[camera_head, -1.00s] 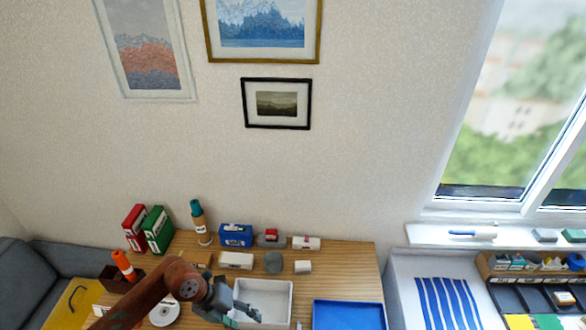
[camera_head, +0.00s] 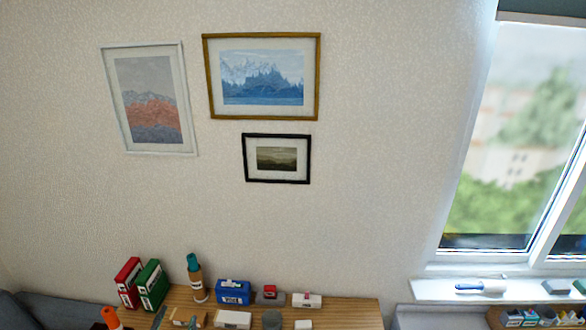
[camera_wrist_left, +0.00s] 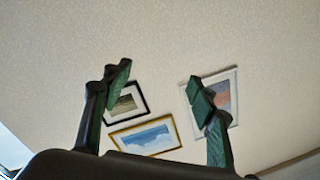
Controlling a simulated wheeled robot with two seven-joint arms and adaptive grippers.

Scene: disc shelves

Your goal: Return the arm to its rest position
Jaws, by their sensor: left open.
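My left gripper (camera_wrist_left: 160,92) is open and empty in the left wrist view. Its two dark fingers with green pads stand wide apart, one at each side. Between and behind them only the wall and framed pictures show, so the gripper faces the wall and touches nothing there. In the head view at most a small grey piece of my left arm shows at the bottom edge, too little to tell its pose. My right gripper is in neither view.
A wooden desk (camera_head: 350,308) lies along the bottom of the head view. On it stand red (camera_head: 128,283) and green (camera_head: 151,285) binders, a bottle (camera_head: 195,279) and a blue box (camera_head: 233,292). A windowsill (camera_head: 430,290) is at right. The wall above is clear of obstacles apart from flat pictures.

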